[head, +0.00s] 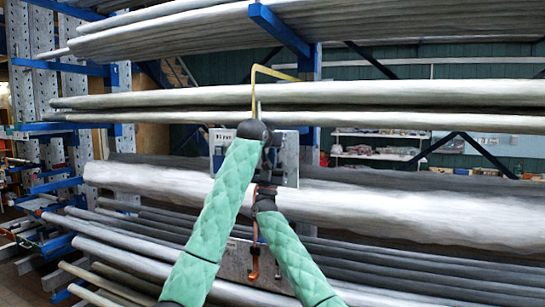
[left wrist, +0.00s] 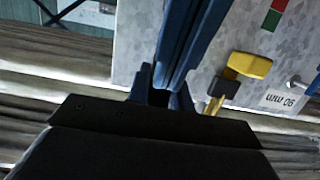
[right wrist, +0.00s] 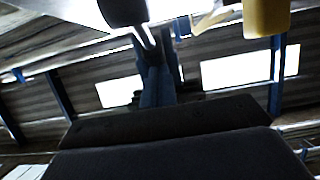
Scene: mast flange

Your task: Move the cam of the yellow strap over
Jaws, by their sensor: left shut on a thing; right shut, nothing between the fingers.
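A metal flange plate (head: 287,160) with a "90 mm" label stands before the rack's pipes; it also fills the upper middle of the left wrist view (left wrist: 135,40). A yellow cam (left wrist: 248,65) sits on a dark body (left wrist: 222,90) with a piece of yellow strap below it. In the head view, a thin yellow strap (head: 275,72) bends above the plate. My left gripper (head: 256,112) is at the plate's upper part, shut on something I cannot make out. The yellow cam is beside its fingers. My right gripper (head: 265,190) is shut and empty at the plate's lower edge.
Long pale pipes (head: 400,207) lie in bundles on a blue rack (head: 310,65), above and below the plate. A yellow block (right wrist: 266,16) shows at the right wrist view's top edge.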

